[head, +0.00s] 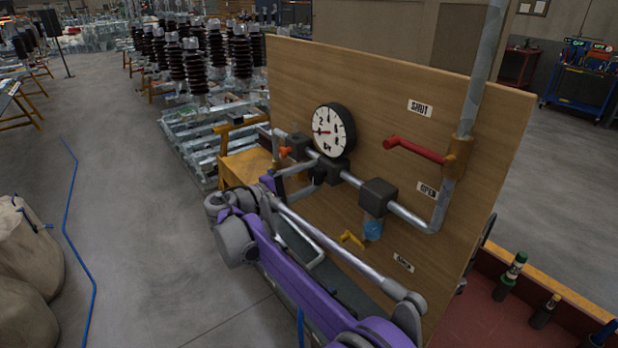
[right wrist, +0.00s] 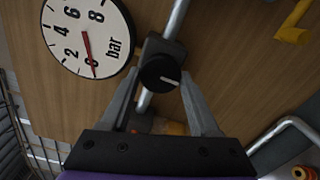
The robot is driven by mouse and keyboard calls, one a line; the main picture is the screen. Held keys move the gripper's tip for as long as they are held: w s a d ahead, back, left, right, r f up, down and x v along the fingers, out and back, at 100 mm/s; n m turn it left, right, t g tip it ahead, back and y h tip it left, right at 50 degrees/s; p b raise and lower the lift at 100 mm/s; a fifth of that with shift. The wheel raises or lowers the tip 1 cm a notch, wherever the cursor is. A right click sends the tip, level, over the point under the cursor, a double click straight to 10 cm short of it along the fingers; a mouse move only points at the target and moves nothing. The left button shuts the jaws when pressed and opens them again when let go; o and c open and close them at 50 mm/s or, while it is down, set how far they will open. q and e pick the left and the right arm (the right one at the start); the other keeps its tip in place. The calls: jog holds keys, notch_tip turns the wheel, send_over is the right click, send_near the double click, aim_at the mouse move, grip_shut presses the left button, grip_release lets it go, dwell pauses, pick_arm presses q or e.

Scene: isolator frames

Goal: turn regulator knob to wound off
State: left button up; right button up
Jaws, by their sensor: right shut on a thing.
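In the right wrist view the knob's white mark points right. My right gripper (right wrist: 160,80) is shut on the knob, one grey finger on each side. In the head view my right gripper (head: 314,176) reaches the knob from the left, and its fingertips are hard to make out. The round bar gauge (head: 333,130) is above the regulator; in the right wrist view the red needle of the gauge (right wrist: 88,36) points at 0. My left gripper is not in view.
A red lever (head: 418,150) on a brass valve juts out between the SHUT and OPEN labels. A filter with a blue bowl (head: 373,229) and a yellow handle (head: 351,240) are lower right of the regulator. An orange fitting (head: 286,151) is left.

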jog(key=shift+f+n, duration=0.1)
jog(key=shift+n, duration=0.3)
jog(key=o, duration=1.3)
jog(key=shift+o, duration=0.2)
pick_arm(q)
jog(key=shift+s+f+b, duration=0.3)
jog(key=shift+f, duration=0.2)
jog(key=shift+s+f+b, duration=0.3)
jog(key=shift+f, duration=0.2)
pick_arm(e)
jog(key=v, duration=1.1)
